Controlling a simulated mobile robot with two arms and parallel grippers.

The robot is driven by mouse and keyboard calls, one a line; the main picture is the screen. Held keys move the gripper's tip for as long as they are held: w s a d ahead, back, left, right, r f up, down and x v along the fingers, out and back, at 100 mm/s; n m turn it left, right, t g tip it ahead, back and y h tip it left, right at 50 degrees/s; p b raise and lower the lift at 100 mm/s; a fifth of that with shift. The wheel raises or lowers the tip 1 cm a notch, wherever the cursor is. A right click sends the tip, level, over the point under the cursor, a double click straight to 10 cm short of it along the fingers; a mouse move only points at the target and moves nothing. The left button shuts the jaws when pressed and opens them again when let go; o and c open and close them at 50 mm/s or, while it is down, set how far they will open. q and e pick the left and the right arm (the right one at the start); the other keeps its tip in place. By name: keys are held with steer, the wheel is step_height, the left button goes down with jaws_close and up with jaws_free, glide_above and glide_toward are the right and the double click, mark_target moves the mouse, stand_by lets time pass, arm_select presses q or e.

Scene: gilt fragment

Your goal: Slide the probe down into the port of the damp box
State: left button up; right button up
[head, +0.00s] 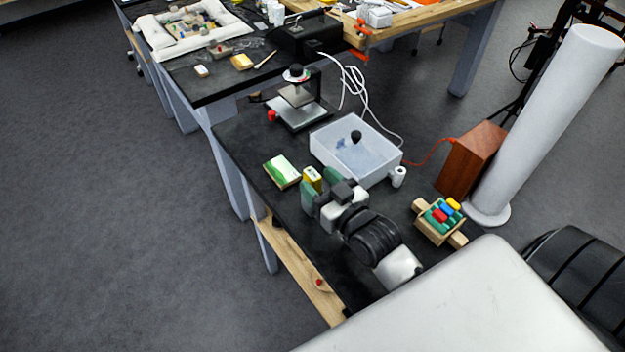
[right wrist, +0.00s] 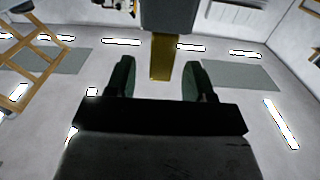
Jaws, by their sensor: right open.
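The damp box appears to be the clear, pale-walled box (head: 330,160) with a bluish bottom and a black knob on top, on the dark bench. My right gripper (head: 320,187) is open in front of the box, to its lower left, its green fingers spread. A yellow piece (head: 312,175) shows between the fingers. In the right wrist view a brass-yellow strip (right wrist: 161,58) under a grey body lies between the fingertips, with gaps on both sides. I cannot tell whether this is the probe. I cannot make out the port. My left gripper is not in view.
A green-and-white pack (head: 281,171) lies left of the gripper. A small white cylinder (head: 398,177) stands beside the box's right corner. A wooden tray of coloured blocks (head: 438,217) sits to the right. A stand with a black knob (head: 296,100) and loose white cables (head: 352,85) are behind.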

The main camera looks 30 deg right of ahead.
mark_target(307, 169)
steer(key=w, duration=0.4)
steer(key=shift+w+a+p, duration=0.25)
steer(key=shift+a+p, duration=0.1)
steer(key=shift+s, duration=0.1)
steer(key=shift+c, duration=0.3)
jaws_close()
